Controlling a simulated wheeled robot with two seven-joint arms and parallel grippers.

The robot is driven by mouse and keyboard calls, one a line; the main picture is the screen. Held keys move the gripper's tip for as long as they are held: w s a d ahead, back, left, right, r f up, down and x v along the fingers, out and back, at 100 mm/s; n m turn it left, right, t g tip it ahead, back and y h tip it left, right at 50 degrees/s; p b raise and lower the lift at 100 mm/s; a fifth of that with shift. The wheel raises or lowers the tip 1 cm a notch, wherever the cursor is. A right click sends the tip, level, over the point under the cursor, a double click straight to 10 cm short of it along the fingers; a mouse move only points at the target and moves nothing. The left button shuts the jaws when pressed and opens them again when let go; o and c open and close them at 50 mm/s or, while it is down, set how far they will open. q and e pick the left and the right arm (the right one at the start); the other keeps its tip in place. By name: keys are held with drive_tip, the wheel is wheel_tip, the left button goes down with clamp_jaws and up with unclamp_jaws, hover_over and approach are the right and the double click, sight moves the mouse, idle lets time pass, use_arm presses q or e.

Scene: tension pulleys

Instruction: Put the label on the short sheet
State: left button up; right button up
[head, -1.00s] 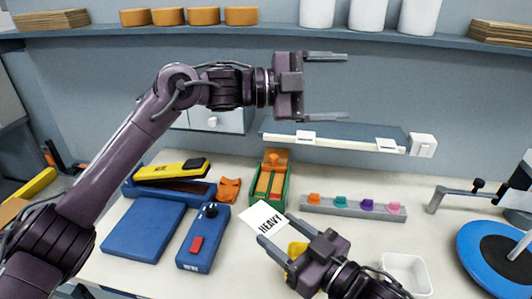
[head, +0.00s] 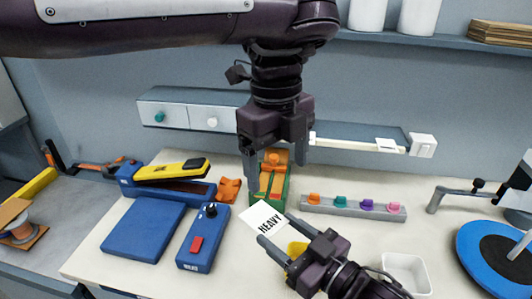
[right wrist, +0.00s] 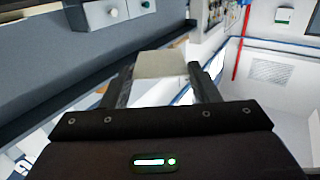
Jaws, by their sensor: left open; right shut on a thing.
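The label (head: 262,217) is a white card with the word HEAVY. My right gripper (head: 276,229) is shut on its lower edge and holds it up over the table. My left gripper (head: 274,160) is open and empty, pointing down in front of the green holder (head: 285,192) with orange parts. I cannot tell which thing is the short sheet.
A blue stapler-like tool (head: 170,185), a blue pad (head: 143,230) and a blue box with a red switch (head: 202,240) lie left. A grey rail with coloured knobs (head: 352,207), a white bin (head: 407,272) and a blue disc (head: 492,255) are right.

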sight(266, 218)
use_arm(q)
drive_tip(key=shift+n+y, duration=0.3)
drive_tip(key=shift+n, duration=0.1)
drive_tip(key=f, duration=0.3)
drive_tip(key=a+f, duration=0.1)
drive_tip(key=f, duration=0.3)
drive_tip(key=a+f, duration=0.1)
drive_tip(key=f, duration=0.3)
drive_tip(key=shift+w, duration=0.3)
drive_tip(key=shift+r, duration=0.1)
drive_tip(key=c, duration=1.1)
drive_tip(key=shift+o, duration=0.2)
use_arm(e)
drive_tip(key=o, duration=1)
